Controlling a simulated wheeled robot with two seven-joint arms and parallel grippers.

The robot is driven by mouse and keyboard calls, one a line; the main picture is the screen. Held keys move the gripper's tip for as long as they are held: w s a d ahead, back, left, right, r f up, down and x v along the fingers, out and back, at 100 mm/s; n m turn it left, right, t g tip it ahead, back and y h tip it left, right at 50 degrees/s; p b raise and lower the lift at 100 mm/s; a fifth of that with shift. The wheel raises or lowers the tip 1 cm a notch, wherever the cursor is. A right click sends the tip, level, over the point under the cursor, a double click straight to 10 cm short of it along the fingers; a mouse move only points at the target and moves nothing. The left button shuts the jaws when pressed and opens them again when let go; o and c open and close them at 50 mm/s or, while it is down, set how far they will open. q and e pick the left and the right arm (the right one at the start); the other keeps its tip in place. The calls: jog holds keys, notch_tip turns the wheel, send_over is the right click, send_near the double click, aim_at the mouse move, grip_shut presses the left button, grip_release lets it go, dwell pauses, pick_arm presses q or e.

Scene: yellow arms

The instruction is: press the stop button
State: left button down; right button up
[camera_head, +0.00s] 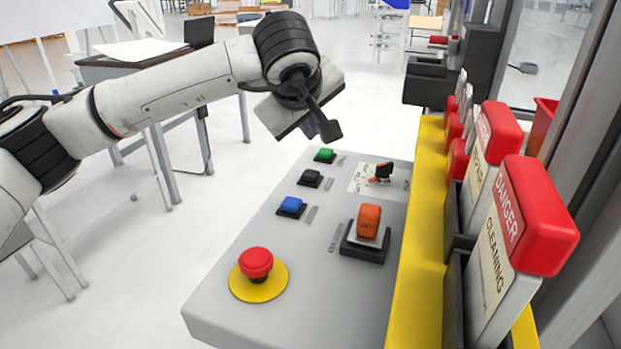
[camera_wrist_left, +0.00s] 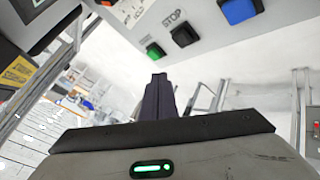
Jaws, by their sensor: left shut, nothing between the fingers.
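A grey control panel (camera_head: 215,300) carries a green button (camera_head: 325,155), a black button (camera_head: 311,178), a blue button (camera_head: 291,206) and a red mushroom button (camera_head: 256,263) on a yellow disc. In the left wrist view a STOP label (camera_wrist_left: 174,17) is printed beside the black button (camera_wrist_left: 184,36). The green button (camera_wrist_left: 155,50) and blue button (camera_wrist_left: 238,11) sit on either side of it. My left gripper (camera_head: 329,131) is shut and empty, above the panel's far end near the green button and apart from it. Its fingers (camera_wrist_left: 157,97) point toward the panel. My right gripper is not in view.
An orange rocker switch (camera_head: 368,221) and a small selector switch (camera_head: 381,174) stand on the panel's right side. A yellow wall (camera_head: 418,262) with red-topped cleaning signs (camera_head: 537,214) borders the panel on the right. A table (camera_head: 128,66) stands behind my left arm.

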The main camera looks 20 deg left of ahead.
pick_arm(q)
jog(key=b, duration=0.3)
send_over(310, 177)
notch_tip(310, 177, down, 5)
jog(key=shift+r, duration=0.2)
jog(key=shift+f, duration=0.6)
dwell(1.0)
jog(key=shift+f+b, duration=0.1)
jog(key=shift+b, duration=0.25)
jog(key=shift+f+b, duration=0.35)
jog(key=shift+b, duration=0.05)
